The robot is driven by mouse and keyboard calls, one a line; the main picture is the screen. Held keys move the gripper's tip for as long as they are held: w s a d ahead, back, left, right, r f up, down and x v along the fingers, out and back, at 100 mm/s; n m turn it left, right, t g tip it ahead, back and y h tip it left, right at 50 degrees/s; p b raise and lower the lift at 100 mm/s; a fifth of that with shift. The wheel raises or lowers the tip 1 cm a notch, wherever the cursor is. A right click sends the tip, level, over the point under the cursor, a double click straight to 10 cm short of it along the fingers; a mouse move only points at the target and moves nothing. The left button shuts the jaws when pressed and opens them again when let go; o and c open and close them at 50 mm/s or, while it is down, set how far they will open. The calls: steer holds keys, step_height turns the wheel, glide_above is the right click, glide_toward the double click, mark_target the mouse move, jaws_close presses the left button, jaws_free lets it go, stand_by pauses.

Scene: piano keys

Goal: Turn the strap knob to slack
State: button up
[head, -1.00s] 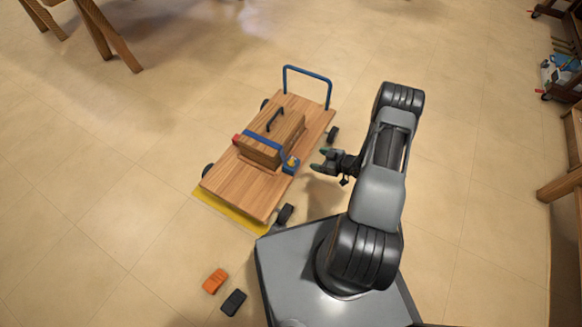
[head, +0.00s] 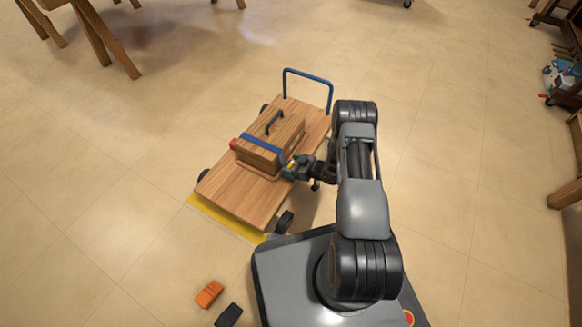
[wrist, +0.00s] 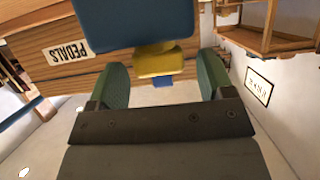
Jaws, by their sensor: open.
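The yellow strap knob (wrist: 158,62) shows in the wrist view, below a blue block (wrist: 135,20) of the strap mount. My gripper (wrist: 160,82) is open, its two green-padded fingers standing to either side of the knob's near space; I cannot tell whether they touch it. In the head view my gripper (head: 288,170) is at the right side of the wooden box (head: 268,150), and it mostly hides the knob. The blue strap (head: 260,141) runs over the box, with a red piece (head: 233,143) at its left end.
The box sits on a wooden cart (head: 232,195) with a blue handle (head: 308,75) and dark wheels. A yellow floor marking (head: 222,220) lies under it. An orange block (head: 209,295) and a black block (head: 229,315) lie on the floor. A "PEDALS" label (wrist: 68,49) is on the wood.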

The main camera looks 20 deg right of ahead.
steer(key=shift+w+a+f, duration=0.2)
steer(key=shift+w+a, duration=0.15)
steer(key=c, duration=0.9)
